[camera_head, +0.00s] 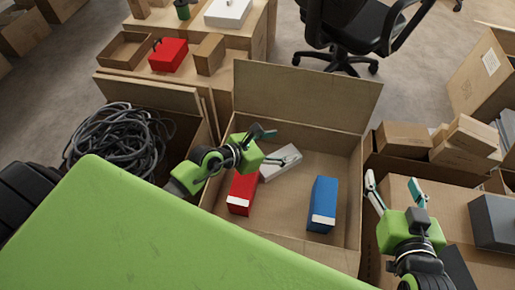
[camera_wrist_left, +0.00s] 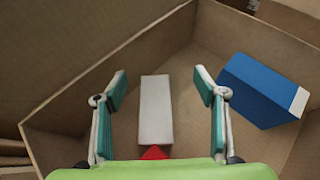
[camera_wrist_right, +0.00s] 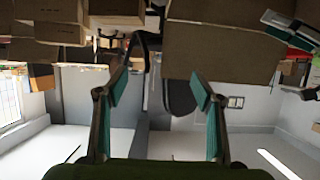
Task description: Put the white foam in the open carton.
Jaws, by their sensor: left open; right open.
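The white foam (camera_head: 282,163) is a pale block lying inside the open carton (camera_head: 300,92), beside a red box (camera_head: 242,190) and left of a blue box (camera_head: 322,200). My left gripper (camera_head: 277,146) is over the carton, open and empty, close to the foam. In the left wrist view the foam (camera_wrist_left: 156,108) shows between the two spread fingers (camera_wrist_left: 160,84), with a red corner below it. I cannot tell whether a finger touches it. My right gripper (camera_head: 393,183) is open and empty, outside the carton at its right side.
A carton of coiled grey cable (camera_head: 120,135) stands at the left. More cartons (camera_head: 404,138) crowd the right side. A table (camera_head: 215,85) with a red item (camera_head: 168,55) and an office chair (camera_head: 358,35) are behind. A green surface (camera_head: 140,225) fills the front left.

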